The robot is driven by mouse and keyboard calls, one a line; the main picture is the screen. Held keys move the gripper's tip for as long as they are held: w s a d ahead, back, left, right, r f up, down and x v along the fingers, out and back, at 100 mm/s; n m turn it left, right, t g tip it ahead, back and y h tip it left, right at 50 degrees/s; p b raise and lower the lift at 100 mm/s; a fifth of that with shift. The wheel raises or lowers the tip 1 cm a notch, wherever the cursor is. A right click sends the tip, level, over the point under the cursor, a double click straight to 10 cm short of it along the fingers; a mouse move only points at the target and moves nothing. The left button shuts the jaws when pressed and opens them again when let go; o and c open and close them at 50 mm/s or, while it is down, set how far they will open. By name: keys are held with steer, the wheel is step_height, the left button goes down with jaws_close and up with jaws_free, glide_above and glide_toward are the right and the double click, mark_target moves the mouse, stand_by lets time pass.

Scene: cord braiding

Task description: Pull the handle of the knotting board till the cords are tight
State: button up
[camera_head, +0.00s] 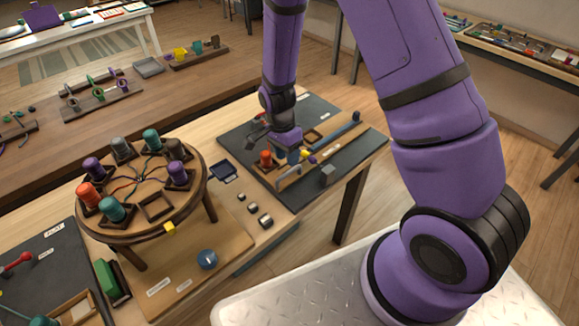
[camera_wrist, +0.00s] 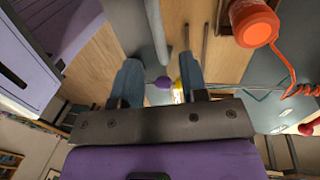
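The knotting board (camera_head: 357,158) is a dark board at the right end of the table in the head view, with wooden strips and an orange spool (camera_head: 266,158). My gripper (camera_head: 291,157) is low over it, beside the spool. In the wrist view my gripper (camera_wrist: 160,80) is open, its two blue-grey fingers apart. A small purple knob (camera_wrist: 163,82) and a yellow piece (camera_wrist: 178,90) show between the fingers; I cannot tell whether either is touched. A grey rod (camera_wrist: 157,30) lies beyond the fingertips. I cannot tell which part is the handle. An orange cord (camera_wrist: 290,75) runs from the spool.
A round wooden braiding stand (camera_head: 140,221) with several coloured spools stands to the left. A small dark tray (camera_head: 224,172) and several small metal blocks (camera_head: 253,208) lie between it and the board.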

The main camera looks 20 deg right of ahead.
steer(key=shift+s+d+f, duration=0.1)
steer(key=shift+s+f, duration=0.1)
steer(key=shift+f, duration=0.9)
steer(key=shift+s+d+f, duration=0.1)
steer(key=shift+s+f, duration=0.05)
steer(key=shift+f, duration=0.95)
steer(key=shift+a, duration=0.1)
jaws_close()
